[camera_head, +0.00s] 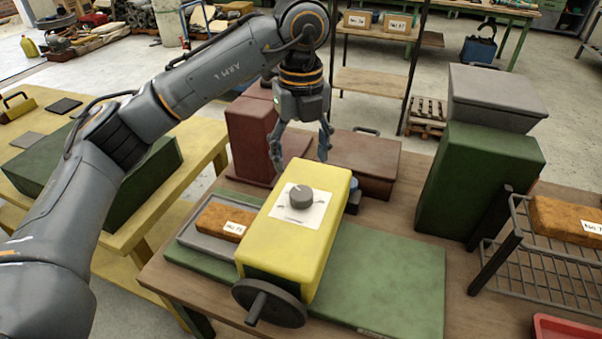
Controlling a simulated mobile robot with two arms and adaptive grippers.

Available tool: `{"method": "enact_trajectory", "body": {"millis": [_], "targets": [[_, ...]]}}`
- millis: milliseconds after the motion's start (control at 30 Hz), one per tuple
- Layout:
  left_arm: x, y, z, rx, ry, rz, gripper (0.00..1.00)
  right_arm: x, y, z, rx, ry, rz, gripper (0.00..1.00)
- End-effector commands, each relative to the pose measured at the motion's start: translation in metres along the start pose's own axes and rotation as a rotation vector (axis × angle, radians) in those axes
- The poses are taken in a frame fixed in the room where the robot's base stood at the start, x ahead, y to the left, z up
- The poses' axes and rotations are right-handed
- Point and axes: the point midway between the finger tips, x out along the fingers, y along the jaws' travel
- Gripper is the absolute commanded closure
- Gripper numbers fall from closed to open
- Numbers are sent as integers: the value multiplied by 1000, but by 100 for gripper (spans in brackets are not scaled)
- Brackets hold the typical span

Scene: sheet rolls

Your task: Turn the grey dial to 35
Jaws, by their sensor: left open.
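The grey dial (300,197) is a short round knob on a white plate (314,214) with small markings. The plate lies on top of a yellow machine housing (331,190). The dial's number markings are too small to read. My left gripper (299,163) is open and points down above the far end of the yellow housing, behind the dial in the picture. Its fingers are apart and nothing is between them. They do not appear to touch the dial. My right gripper is not in view.
A dark handwheel (269,303) sits on the housing's near end. A grey tray (198,245) with a labelled brown block (222,218) stands left. Dark red boxes (365,160) stand behind, a tall green box (478,180) and wire rack (540,270) right. The green mat (385,285) has bare room.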

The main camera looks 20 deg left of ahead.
Motion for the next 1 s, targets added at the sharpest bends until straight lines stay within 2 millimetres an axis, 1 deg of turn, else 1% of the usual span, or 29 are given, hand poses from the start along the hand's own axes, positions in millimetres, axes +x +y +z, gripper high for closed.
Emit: {"method": "enact_trajectory", "body": {"millis": [33, 100, 200, 300, 800, 867, 1000], "targets": [[-10, 0, 1, -2, -3, -2, 33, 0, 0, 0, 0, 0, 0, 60], [-20, 0, 1, -2, -3, -1, 33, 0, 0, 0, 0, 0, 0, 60], [-30, 0, 1, -2, -1, 0, 33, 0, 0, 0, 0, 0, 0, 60], [-36, 0, 0, -2, -1, 0, 33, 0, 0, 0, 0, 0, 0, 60], [-40, 0, 0, -1, 1, 1, 33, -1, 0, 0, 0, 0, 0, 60], [-44, 0, 0, -1, 1, 0, 33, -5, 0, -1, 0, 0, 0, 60], [-67, 0, 0, -1, 1, 0, 33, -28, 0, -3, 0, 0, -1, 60]]}}
